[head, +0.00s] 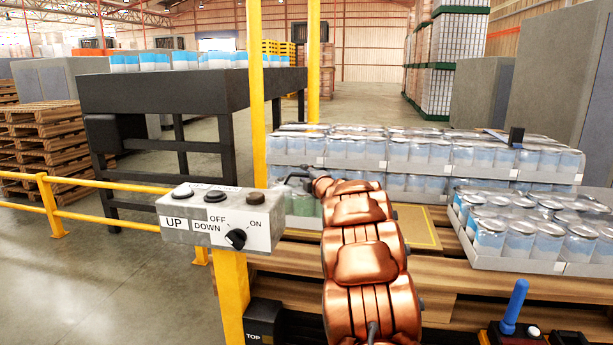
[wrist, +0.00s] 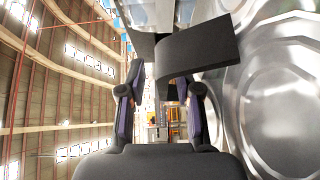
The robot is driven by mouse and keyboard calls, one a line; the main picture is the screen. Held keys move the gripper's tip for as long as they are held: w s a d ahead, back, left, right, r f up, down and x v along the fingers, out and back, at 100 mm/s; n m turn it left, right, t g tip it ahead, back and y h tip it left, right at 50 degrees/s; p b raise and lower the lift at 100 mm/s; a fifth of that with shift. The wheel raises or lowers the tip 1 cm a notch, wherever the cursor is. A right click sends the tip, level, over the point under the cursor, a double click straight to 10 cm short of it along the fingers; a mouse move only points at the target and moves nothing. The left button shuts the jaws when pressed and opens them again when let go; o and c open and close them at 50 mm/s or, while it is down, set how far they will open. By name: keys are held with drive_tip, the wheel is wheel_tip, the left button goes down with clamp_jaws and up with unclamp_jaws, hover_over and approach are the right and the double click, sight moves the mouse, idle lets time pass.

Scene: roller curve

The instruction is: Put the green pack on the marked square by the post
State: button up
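The green pack (head: 300,203) shows as a few greenish cans low on the pallet, left of my copper arm, which hides part of it. The marked square (head: 422,230) is a yellow-outlined tan patch on the pallet, partly behind my arm. Yellow posts (head: 257,90) rise behind the control box. My gripper (head: 297,179) is small and dark above the green cans. In the wrist view my gripper (wrist: 160,100) has its fingers apart with a clear gap. A black strip (wrist: 200,48) overlaps the right fingertip; contact is unclear. Silver can lids (wrist: 275,90) fill the right side.
Blue-white can trays stand stacked behind (head: 410,150) and at right (head: 530,230). A control box (head: 218,215) stands at front left, with a yellow rail (head: 100,185) beside it. A blue-handled joystick (head: 515,305) is at lower right. Open floor lies at left.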

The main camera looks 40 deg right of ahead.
drive_tip(key=v, duration=1.2)
idle(0.6)
